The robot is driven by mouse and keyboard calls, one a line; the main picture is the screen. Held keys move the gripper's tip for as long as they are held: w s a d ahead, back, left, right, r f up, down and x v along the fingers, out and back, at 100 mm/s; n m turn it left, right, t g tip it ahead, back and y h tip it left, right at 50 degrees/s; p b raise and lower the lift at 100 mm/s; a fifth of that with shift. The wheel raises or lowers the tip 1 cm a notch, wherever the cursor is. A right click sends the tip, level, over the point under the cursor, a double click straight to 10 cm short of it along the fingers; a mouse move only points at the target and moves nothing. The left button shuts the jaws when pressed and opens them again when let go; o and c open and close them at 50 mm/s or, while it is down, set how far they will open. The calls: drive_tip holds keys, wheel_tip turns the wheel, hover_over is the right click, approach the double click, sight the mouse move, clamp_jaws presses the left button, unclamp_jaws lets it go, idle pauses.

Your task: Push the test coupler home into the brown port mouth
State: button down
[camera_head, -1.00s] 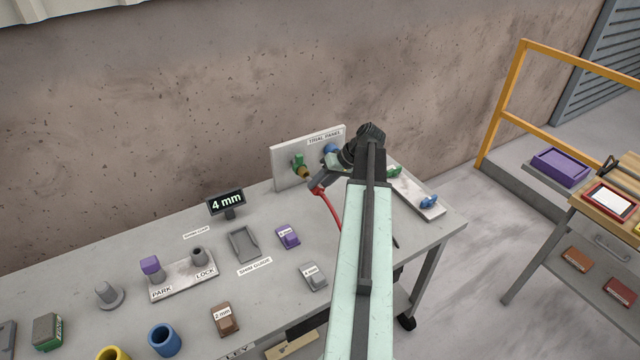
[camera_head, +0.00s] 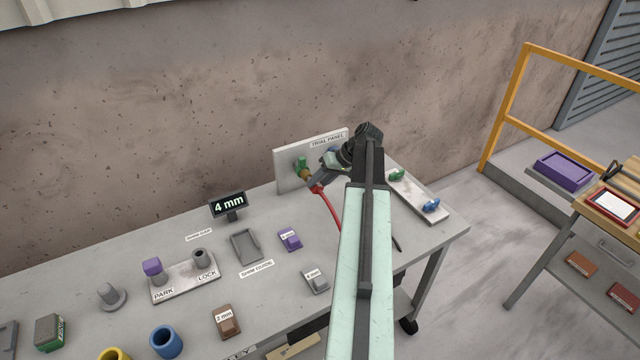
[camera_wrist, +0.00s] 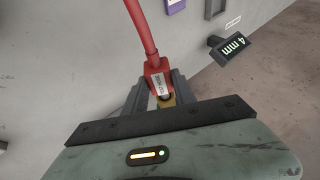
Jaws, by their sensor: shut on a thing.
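The test coupler is a red block with a white label and a red hose; it shows in the wrist view (camera_wrist: 157,70) and in the head view (camera_head: 317,188). My gripper (camera_wrist: 158,88) is shut on it, one dark finger on each side. In the head view my gripper (camera_head: 320,182) is at the trial panel (camera_head: 288,178). The brown port mouth (camera_head: 306,174) is on the panel's face just below a green handle (camera_head: 300,163). The coupler's end is right at the brown mouth; I cannot tell how deep it sits. A brown-gold piece (camera_wrist: 168,101) shows beyond the coupler in the wrist view.
A blue part on the panel is mostly hidden behind my arm. A "4 mm" display (camera_head: 228,205), shim guide (camera_head: 246,246) and park/lock stand (camera_head: 185,283) are left. The red hose (camera_head: 332,207) hangs over the bench.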

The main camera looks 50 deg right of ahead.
drive_tip(key=shift+w+d, duration=0.25)
drive_tip(key=shift+w, duration=0.55)
drive_tip(key=c, duration=0.9)
unclamp_jaws()
drive_tip(key=p+v, duration=0.6)
drive_tip(key=v, duration=0.1)
drive_tip(key=shift+s+d+r, duration=0.15)
drive_tip(key=shift+s+r, duration=0.1)
drive_tip(key=shift+r, duration=0.05)
